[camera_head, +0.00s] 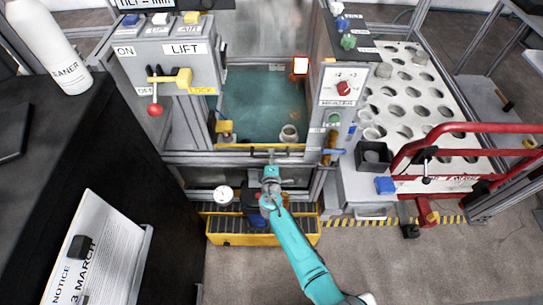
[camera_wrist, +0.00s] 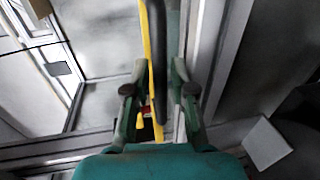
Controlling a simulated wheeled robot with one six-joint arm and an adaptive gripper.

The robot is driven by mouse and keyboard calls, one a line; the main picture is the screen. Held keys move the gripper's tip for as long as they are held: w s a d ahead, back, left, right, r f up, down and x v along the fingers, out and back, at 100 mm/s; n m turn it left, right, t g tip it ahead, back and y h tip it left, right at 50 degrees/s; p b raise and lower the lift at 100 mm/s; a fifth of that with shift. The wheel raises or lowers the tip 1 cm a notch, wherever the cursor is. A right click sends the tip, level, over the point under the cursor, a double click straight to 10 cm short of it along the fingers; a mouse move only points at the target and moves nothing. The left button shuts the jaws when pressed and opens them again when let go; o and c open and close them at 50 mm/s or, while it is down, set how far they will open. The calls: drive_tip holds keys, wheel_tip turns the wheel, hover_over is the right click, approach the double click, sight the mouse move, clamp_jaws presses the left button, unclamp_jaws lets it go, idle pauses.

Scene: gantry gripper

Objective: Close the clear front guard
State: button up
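The front guard's grey frame (camera_head: 220,160) runs across the front of the machine, below the opening of a chamber. Its clear panel is hard to make out in the head view. My gripper (camera_head: 270,168) is at the middle of this frame, by a thin bar handle (camera_head: 286,154). In the wrist view my gripper (camera_wrist: 159,72) has its two dark fingers apart. A black bar (camera_wrist: 158,45) and a yellow edge strip (camera_wrist: 147,50) run between them. Small gaps seem to show beside the fingers; contact cannot be told.
The chamber has a teal floor (camera_head: 262,105) with a small pale cup-like part (camera_head: 289,133). A LIFT panel (camera_head: 180,65) with a red-knobbed lever stands left, a red-button panel (camera_head: 343,88) right. A red rail (camera_head: 440,130) and yellow-edged base (camera_head: 225,238) are near.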

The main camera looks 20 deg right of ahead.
drive_tip(key=shift+w+d+f, duration=0.1)
drive_tip(key=shift+w, duration=0.25)
clamp_jaws()
wheel_tip(320, 180, up, 34)
drive_tip(key=shift+f, duration=0.15)
idle(0.4)
unclamp_jaws()
